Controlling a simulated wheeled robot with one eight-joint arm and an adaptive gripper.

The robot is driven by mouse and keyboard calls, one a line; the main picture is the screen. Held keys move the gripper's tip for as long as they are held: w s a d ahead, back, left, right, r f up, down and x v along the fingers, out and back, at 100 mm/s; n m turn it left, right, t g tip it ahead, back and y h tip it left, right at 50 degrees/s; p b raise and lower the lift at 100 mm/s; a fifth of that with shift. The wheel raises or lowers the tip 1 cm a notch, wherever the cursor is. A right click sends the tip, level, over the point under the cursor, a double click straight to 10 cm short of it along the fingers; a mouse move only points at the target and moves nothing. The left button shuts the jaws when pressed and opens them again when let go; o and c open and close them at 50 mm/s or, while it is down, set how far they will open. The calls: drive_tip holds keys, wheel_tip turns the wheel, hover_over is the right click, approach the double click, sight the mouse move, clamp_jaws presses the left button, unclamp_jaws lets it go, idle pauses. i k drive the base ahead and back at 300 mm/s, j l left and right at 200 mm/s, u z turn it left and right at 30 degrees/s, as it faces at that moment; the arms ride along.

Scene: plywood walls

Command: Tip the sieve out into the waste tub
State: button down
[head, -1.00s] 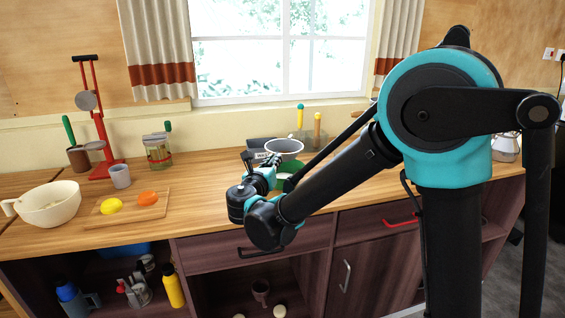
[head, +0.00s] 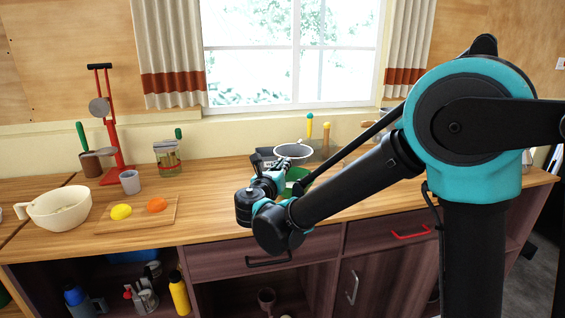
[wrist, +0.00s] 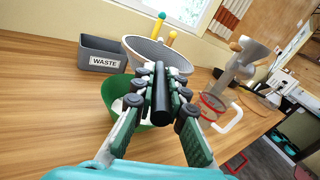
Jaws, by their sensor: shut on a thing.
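My gripper (wrist: 161,85) is shut on the black handle of the sieve (wrist: 160,52). The sieve has a pale rim and grey inside; its contents cannot be made out. In the head view the sieve (head: 293,151) shows just beyond my gripper (head: 278,172). A green bowl (wrist: 115,92) stands on the worktop, below and nearer than the sieve in the wrist view, partly hidden by my fingers. The grey waste tub (wrist: 101,55), labelled WASTE, stands left of the sieve. In the head view the waste tub (head: 258,160) is largely hidden behind my gripper and the sieve.
In the wrist view a metal device (wrist: 240,65) and a clear red-rimmed jug (wrist: 213,108) are to the right. A chopping board (head: 140,214) and cream bowl (head: 60,206) are left. Worktop between is clear.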

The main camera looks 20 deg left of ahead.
sight(267, 154)
drive_tip(key=i+j+z, duration=0.2)
drive_tip(key=j, duration=0.2)
drive_tip(key=j+z, duration=0.25)
drive_tip(key=j, duration=0.15)
drive_tip(key=i+j+z, duration=0.2)
drive_tip(key=j, duration=0.25)
drive_tip(key=k, duration=0.1)
